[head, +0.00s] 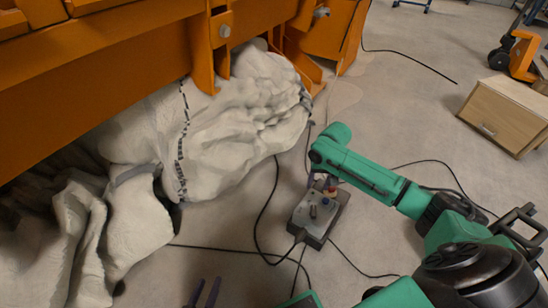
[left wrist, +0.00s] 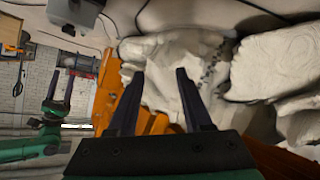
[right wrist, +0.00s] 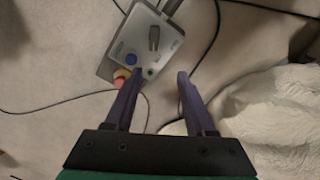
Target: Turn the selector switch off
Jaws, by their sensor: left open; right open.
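A grey control box (head: 330,226) lies on the floor, right of centre in the head view. It also shows in the right wrist view (right wrist: 168,58). The selector switch (right wrist: 154,38) is a dark grey lever on its top face. A blue button (right wrist: 131,59) and a red mushroom button (right wrist: 121,75) sit beside it. My right gripper (right wrist: 160,76) is open and empty; its left finger overlaps the box's near edge in that view, and contact cannot be told. My left gripper (head: 204,292) is open and empty at the bottom of the head view, away from the box.
An orange machine frame (head: 120,85) with large pale bags (head: 225,125) fills the left side. Black cables (head: 268,205) run over the floor around the box. A wooden cabinet (head: 503,115) stands at the right. Floor between box and cabinet is mostly free.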

